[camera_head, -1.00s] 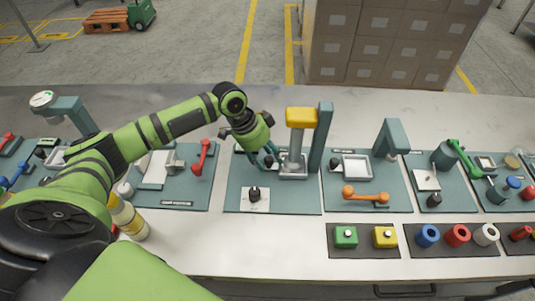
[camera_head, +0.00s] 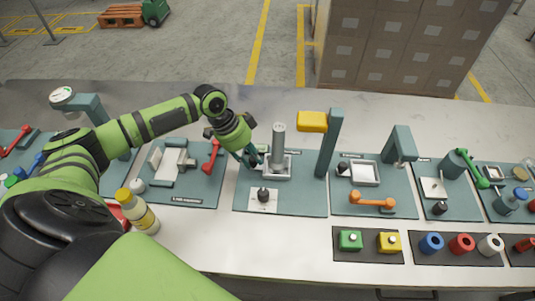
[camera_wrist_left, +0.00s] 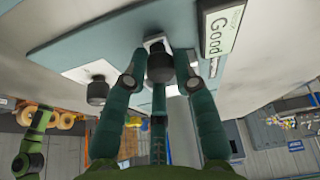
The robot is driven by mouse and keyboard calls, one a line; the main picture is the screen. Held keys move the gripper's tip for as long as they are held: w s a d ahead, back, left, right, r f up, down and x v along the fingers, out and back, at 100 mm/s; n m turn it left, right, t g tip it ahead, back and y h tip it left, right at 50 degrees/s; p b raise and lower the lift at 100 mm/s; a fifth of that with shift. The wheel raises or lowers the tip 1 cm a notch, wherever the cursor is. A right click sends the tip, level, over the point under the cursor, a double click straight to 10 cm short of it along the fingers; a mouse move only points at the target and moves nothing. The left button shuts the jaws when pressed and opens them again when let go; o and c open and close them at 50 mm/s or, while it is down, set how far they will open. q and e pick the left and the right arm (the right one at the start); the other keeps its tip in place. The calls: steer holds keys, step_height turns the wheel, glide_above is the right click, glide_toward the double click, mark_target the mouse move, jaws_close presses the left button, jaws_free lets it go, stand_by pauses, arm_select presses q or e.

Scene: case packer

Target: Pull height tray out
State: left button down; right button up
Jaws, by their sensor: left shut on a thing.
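The height tray (camera_head: 288,174) is a grey square tray with a tall grey cylinder (camera_head: 278,146) standing upright on it. It sits on a teal station board, left of the teal post (camera_head: 330,143) with a yellow block (camera_head: 312,121). The yellow block is clear of the cylinder, to its right. My left gripper (camera_head: 257,158) is at the tray's left side, its fingers closed around a dark knob (camera_wrist_left: 160,66) in the left wrist view. The knob's join to the tray is mostly hidden. My right gripper is out of view.
A black knob (camera_head: 263,194) on a white plate is in front of the tray. A red handle (camera_head: 212,156) stands to the left, and a yellow-capped bottle (camera_head: 139,211) is nearer. Green and yellow blocks sit front right. The front table strip is mostly clear.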

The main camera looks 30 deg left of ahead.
arm_select(q)
steer(key=shift+s+a+r, duration=0.1)
steer(key=shift+s+a, duration=0.1)
steer(key=shift+a, duration=0.65)
steer(key=c, duration=1)
jaws_free()
steer(key=shift+s, duration=0.1)
steer(key=v, duration=1.2)
